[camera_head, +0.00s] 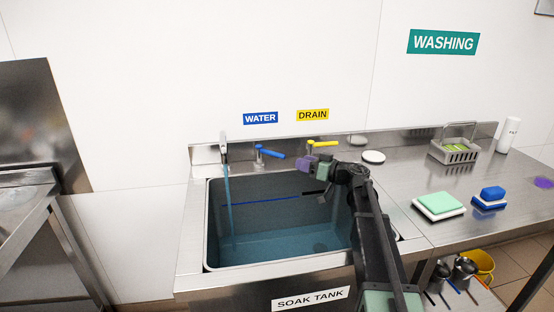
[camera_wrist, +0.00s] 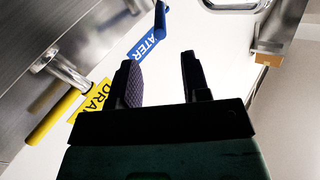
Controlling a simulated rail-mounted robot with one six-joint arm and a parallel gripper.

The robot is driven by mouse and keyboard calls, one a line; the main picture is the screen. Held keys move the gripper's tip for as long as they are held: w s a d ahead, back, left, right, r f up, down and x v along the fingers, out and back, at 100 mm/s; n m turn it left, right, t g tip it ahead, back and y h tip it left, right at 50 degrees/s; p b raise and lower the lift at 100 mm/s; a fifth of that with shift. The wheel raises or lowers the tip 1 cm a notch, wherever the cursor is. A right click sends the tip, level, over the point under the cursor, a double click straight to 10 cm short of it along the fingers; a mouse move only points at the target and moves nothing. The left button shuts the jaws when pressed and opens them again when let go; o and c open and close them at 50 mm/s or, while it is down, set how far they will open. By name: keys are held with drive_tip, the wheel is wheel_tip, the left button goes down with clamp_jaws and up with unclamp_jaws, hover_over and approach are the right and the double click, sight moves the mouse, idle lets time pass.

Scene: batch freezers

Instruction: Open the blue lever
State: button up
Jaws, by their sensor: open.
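The blue lever (camera_head: 270,153) sticks out to the right from its post on the back ledge of the soak tank, below the blue WATER sign (camera_head: 260,118). In the wrist view the blue lever (camera_wrist: 161,18) shows at the top edge, partly cut off, with the WATER sign beside it. My gripper (camera_head: 308,178) is over the tank, right of the blue lever and nearer the camera, apart from it. In the wrist view my gripper (camera_wrist: 160,65) has its two fingers spread with nothing between them.
A yellow lever (camera_head: 323,143) stands close behind my gripper, under the yellow DRAIN sign (camera_head: 312,115). A bluish stream runs from the spout (camera_head: 223,148) into the soak tank (camera_head: 208,245). A wire caddy (camera_head: 455,152) and sponges (camera_head: 439,204) lie on the right counter.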

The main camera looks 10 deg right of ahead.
sight(277, 155)
drive_tip(key=x, duration=1)
drive_tip(key=shift+w+a, duration=0.3)
clamp_jaws()
